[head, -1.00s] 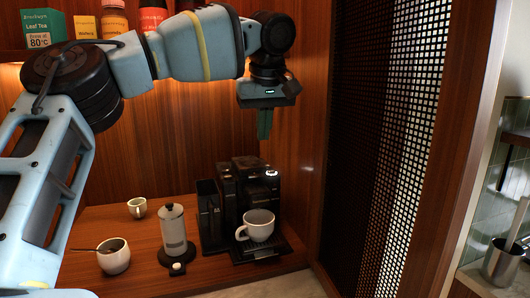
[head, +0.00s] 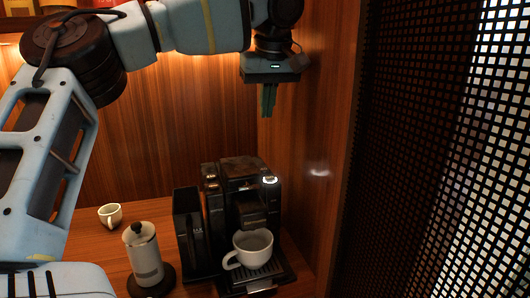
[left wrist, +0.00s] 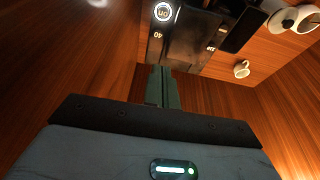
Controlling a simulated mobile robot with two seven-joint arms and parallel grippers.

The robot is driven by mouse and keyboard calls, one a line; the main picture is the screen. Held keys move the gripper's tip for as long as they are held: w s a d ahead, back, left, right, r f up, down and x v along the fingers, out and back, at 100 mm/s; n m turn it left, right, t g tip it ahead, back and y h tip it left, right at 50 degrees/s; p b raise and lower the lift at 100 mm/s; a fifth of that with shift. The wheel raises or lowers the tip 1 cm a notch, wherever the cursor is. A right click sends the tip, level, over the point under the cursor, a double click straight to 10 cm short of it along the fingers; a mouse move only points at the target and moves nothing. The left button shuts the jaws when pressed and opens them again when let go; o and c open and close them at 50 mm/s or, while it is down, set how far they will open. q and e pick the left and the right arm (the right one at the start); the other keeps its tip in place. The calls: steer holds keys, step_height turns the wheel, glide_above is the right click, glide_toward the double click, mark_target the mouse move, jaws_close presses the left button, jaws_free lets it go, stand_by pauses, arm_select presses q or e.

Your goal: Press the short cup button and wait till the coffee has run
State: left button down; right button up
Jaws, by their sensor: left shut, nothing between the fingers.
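The black coffee machine (head: 240,190) stands on the wooden counter against the right wall. A white cup (head: 252,247) sits on its drip tray under the spout; its inside is hard to make out. A lit round button (head: 270,180) is on the machine's top right; in the left wrist view it is a glowing ring (left wrist: 163,12). Small marks, one like "40" (left wrist: 158,34), show on the machine top there; I cannot tell which marks the short cup button. My left gripper (head: 268,112) is shut, empty, pointing down above the machine, apart from it. My right gripper is out of view.
A white French press (head: 144,256) stands left of the machine. A small cup (head: 110,214) is farther back on the counter (head: 155,212). The wooden side wall (head: 318,150) and a perforated screen (head: 440,150) bound the right side.

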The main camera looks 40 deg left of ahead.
mark_target(262, 169)
arm_select(q)
steer(key=shift+w+a+r, duration=0.1)
steer(key=shift+w+a, duration=0.1)
steer(key=shift+w, duration=0.1)
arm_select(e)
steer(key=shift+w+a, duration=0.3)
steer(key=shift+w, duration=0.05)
arm_select(q)
steer(key=shift+s, duration=0.1)
